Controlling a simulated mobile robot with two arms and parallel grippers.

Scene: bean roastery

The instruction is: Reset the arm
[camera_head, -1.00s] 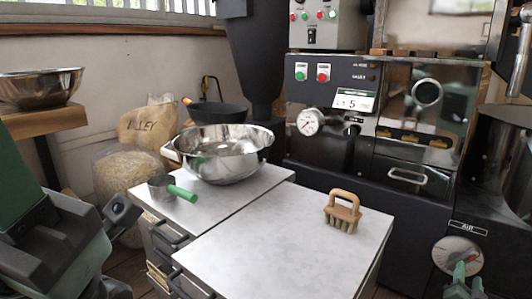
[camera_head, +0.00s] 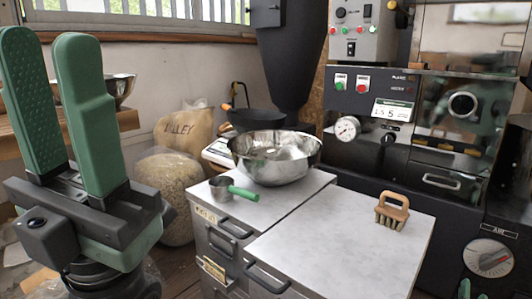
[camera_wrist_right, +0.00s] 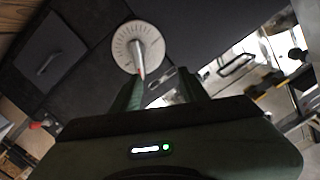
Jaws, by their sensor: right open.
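My left gripper (camera_head: 45,55) stands large at the left of the head view, its two green fingers pointing up with a gap between them. It is open and empty. My right gripper shows in the head view only as a small green tip (camera_head: 464,288) at the bottom edge, below the AIR dial (camera_head: 488,258). In the right wrist view my right gripper (camera_wrist_right: 166,88) is open, with nothing seen between its fingers. The dial (camera_wrist_right: 138,46) is beyond the fingertips there; I cannot tell the distance.
A steel bowl (camera_head: 275,163) and a green-handled scoop (camera_head: 232,190) sit on the left cabinet top. A wooden-handled brush (camera_head: 392,211) stands on the right cabinet top (camera_head: 340,240). The dark roaster (camera_head: 430,140) stands behind. A bean sack (camera_head: 170,180) is near my left gripper.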

